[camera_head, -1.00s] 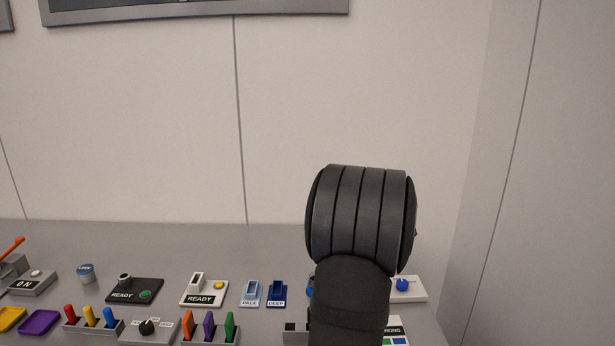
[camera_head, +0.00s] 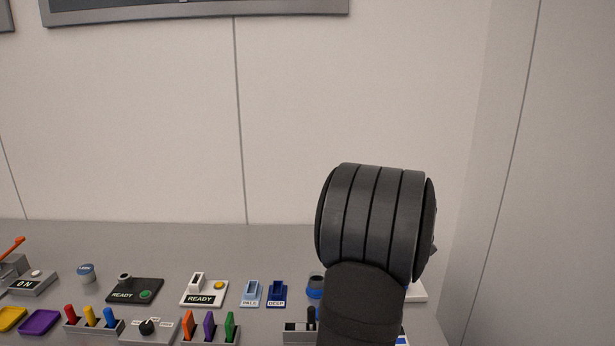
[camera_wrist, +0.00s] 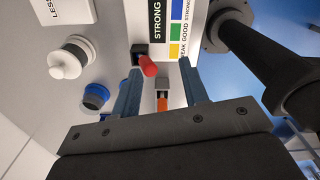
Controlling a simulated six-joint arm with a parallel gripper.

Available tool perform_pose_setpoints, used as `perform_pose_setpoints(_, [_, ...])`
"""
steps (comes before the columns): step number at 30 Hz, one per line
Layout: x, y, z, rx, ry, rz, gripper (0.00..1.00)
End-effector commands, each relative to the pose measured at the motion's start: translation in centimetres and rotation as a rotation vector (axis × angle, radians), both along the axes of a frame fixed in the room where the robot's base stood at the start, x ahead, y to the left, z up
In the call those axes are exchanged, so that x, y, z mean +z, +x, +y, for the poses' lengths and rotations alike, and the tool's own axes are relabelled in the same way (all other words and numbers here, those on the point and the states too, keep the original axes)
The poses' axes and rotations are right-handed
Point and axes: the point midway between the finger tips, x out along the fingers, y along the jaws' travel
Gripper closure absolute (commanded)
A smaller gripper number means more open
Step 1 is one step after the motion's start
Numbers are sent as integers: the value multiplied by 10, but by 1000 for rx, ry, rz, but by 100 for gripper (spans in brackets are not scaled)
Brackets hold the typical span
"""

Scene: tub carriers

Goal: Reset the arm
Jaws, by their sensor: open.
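My gripper (camera_wrist: 163,82) shows in the wrist view with its two blue-grey fingers apart. Nothing is clamped between them. A red-tipped dark peg (camera_wrist: 146,66) stands near the left fingertip; whether they touch I cannot tell. A small orange and grey piece (camera_wrist: 162,104) shows in the gap between the fingers, lower in the picture. In the head view my dark arm stands at the right of the bench and hides the gripper and part of the equipment there.
The bench holds a READY box with a green button (camera_head: 145,295), another with a yellow button (camera_head: 218,286), coloured peg racks (camera_head: 90,325) and a dial box (camera_head: 147,329). The wrist view shows a STRONG colour chart (camera_wrist: 176,38), white knob (camera_wrist: 70,60) and blue-and-white cup (camera_wrist: 95,97).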

Motion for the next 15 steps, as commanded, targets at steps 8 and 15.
perform_pose_setpoints(8, [30,-36,-34,-4,-1,-2,60])
perform_pose_setpoints(15, [38,-17,-29,5,1,0,60])
